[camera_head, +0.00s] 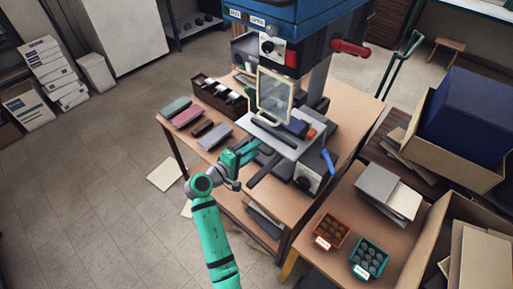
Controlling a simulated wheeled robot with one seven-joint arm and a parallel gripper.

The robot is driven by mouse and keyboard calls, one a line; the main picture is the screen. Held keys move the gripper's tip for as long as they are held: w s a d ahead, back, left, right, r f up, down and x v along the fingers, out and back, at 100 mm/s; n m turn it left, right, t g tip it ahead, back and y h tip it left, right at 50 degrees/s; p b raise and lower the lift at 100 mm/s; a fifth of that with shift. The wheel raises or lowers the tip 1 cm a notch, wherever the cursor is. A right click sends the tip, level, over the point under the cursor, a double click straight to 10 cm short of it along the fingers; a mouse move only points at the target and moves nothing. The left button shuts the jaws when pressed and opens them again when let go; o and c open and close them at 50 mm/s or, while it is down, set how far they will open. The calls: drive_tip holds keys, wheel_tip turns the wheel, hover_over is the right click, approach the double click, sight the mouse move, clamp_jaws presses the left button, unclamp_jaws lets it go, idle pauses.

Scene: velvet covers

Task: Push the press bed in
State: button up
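The press (290,20) has a blue head and stands on a wooden table. Its press bed (280,143) is a light grey plate below the head, reaching out toward the front left. A dark blue item (297,127) and a small orange item (312,133) are at the back of the bed. My gripper (256,151), teal and grey, is at the bed's front left edge. It looks very close to the edge, but I cannot tell whether it touches. Its fingers are too small to show whether they are open or shut.
A clear framed guard (274,96) hangs above the bed. Several cloth-covered cases (187,115) and a dark rack (220,96) sit on the table's left. A blue lever (328,160) is right of the bed. Bins (331,232) stand on the right table. Floor at left is mostly clear.

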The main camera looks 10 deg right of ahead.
drive_tip(key=v, duration=0.8)
drive_tip(key=shift+s+a, duration=0.2)
drive_tip(key=shift+s, duration=0.1)
